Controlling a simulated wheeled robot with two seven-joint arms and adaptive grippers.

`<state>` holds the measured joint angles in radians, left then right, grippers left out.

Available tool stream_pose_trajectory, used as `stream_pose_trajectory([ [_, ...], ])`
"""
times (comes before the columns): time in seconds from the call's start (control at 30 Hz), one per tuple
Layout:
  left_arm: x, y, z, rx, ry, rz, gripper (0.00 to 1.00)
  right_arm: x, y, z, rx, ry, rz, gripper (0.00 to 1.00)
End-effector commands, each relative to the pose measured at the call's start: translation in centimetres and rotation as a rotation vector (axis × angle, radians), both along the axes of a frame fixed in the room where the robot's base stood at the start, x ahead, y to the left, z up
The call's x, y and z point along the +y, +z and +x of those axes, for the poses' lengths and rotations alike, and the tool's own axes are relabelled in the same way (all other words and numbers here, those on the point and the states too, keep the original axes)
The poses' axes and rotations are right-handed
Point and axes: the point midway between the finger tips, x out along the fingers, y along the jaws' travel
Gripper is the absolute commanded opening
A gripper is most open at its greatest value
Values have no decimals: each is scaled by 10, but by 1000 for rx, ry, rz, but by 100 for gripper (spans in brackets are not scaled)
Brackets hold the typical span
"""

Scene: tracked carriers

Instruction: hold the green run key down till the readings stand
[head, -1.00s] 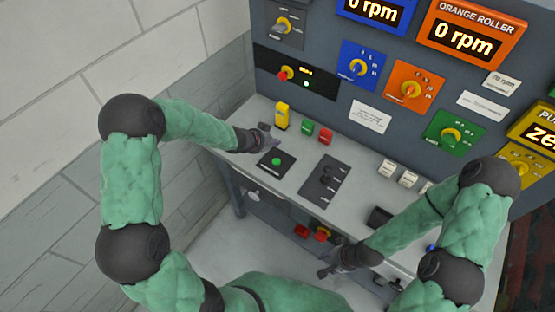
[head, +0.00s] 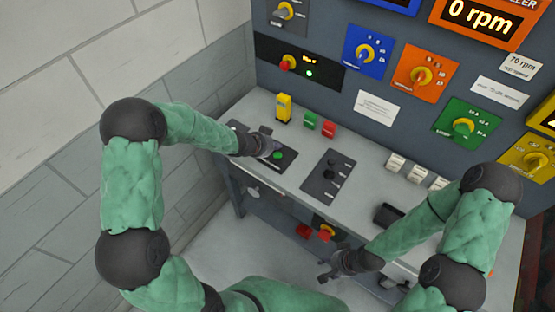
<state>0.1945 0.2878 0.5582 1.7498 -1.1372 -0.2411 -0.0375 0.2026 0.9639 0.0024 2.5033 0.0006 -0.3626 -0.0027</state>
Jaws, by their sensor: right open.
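The green run key (head: 278,155) is a round button on a black plate (head: 286,166) at the left of the grey desk. My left gripper (head: 270,147) is low over that plate, just left of and behind the key. I cannot tell whether it touches the key, and its fingers are too small to tell open from shut. The orange roller display (head: 480,18) reads 0 rpm. The blue display (head: 395,3) is cut off by the top edge, so its reading is hidden. My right gripper (head: 330,274) is open and empty in front of the desk.
A yellow block (head: 284,108), a green key (head: 309,121) and a red key (head: 328,130) stand behind the plate. A dark lever plate (head: 328,177) lies to its right. The upright panel carries blue (head: 367,52), orange (head: 425,74) and green (head: 467,124) dials.

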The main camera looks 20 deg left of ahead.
Motion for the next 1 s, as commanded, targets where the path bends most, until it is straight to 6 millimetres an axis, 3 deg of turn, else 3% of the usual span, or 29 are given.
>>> stream_pose_trajectory([
  [0.03,0,-11,0,1,0,-1,0,0,-9,0,0,0,0,44],
  [0.2,0,-20,0,0,1,-1,0,0,-17,0,0,0,0,44],
  [1.0,0,-21,0,0,0,0,0,0,-17,0,0,0,0,44],
])
